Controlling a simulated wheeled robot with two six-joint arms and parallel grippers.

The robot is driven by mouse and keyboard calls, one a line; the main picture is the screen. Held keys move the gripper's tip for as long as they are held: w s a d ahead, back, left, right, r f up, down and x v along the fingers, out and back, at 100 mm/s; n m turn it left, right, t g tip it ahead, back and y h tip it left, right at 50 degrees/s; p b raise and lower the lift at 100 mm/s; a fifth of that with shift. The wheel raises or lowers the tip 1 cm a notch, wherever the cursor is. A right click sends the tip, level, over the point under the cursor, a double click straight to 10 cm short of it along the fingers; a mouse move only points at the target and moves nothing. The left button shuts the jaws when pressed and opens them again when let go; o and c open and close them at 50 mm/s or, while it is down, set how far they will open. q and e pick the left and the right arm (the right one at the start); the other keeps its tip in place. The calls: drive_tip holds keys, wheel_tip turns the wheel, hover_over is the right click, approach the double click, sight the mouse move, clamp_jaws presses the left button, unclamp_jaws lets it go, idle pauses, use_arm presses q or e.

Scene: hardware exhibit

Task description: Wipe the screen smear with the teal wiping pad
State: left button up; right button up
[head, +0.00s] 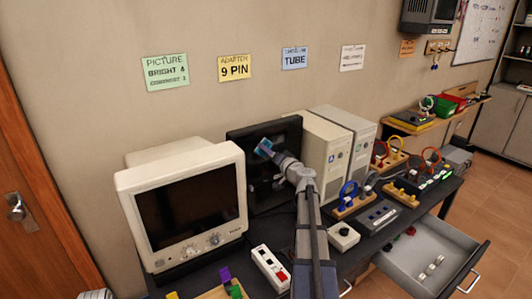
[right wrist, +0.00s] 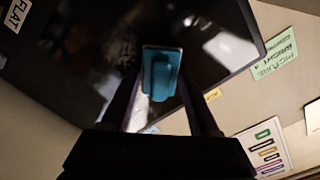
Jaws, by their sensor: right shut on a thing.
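My right gripper (head: 272,152) is shut on the teal wiping pad (head: 264,146) and holds it at the upper middle of the dark flat screen (head: 238,136). In the right wrist view the pad (right wrist: 162,76) sits between the two fingers, in front of the glossy black screen (right wrist: 70,60). Whether the pad touches the glass I cannot tell. Faint greyish marks and pale patches show on the screen around the pad in the wrist view; I cannot tell smear from reflection. My left gripper is not in view.
A beige CRT monitor (head: 188,205) stands just left of the screen, and beige computer towers (head: 322,145) stand close on its right. A white switch box (head: 270,267) and a small white box (head: 343,237) lie in front. An open drawer (head: 400,262) juts out at right.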

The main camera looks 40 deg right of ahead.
sight(279, 142)
drive_tip(key=shift+s+d, duration=0.15)
drive_tip(key=shift+d, duration=0.8)
drive_tip(key=shift+s+d, duration=0.15)
drive_tip(key=shift+d, duration=0.8)
drive_tip(key=shift+d, duration=0.1)
drive_tip(key=shift+d, duration=1.8)
drive_tip(key=shift+d, duration=0.1)
drive_tip(key=shift+s+d, duration=0.2)
drive_tip(key=shift+d, duration=0.75)
drive_tip(key=shift+s+d, duration=0.15)
drive_tip(key=shift+d, duration=0.75)
drive_tip(key=shift+s+a, duration=0.1)
drive_tip(key=shift+s, duration=0.05)
drive_tip(key=shift+s+a, duration=0.15)
drive_tip(key=shift+s, duration=1.3)
drive_tip(key=shift+s+a, duration=0.15)
drive_tip(key=shift+s, duration=1.25)
